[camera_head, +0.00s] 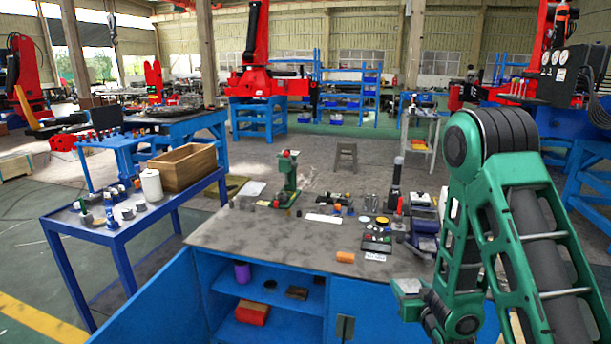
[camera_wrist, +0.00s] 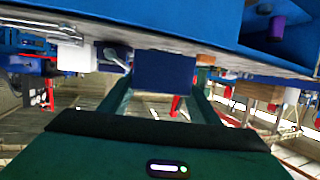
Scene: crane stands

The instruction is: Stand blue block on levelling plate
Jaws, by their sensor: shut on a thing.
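A dark blue block (camera_wrist: 165,72) sits between the two green fingers of my gripper (camera_wrist: 160,98) in the wrist view, and the gripper is shut on it. The wrist view is turned upside down, with the workbench edge behind the block. In the head view my green arm hangs down at the right, by the front right of the workbench (camera_head: 270,240); the block cannot be made out there.
An orange block (camera_head: 345,257) lies near the bench's front edge. A dark tray (camera_head: 377,243), a white strip (camera_head: 324,218) and a green stand (camera_head: 287,180) are farther back. The bench's front left is clear. A blue side table (camera_head: 120,228) with a wooden box (camera_head: 182,167) stands left.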

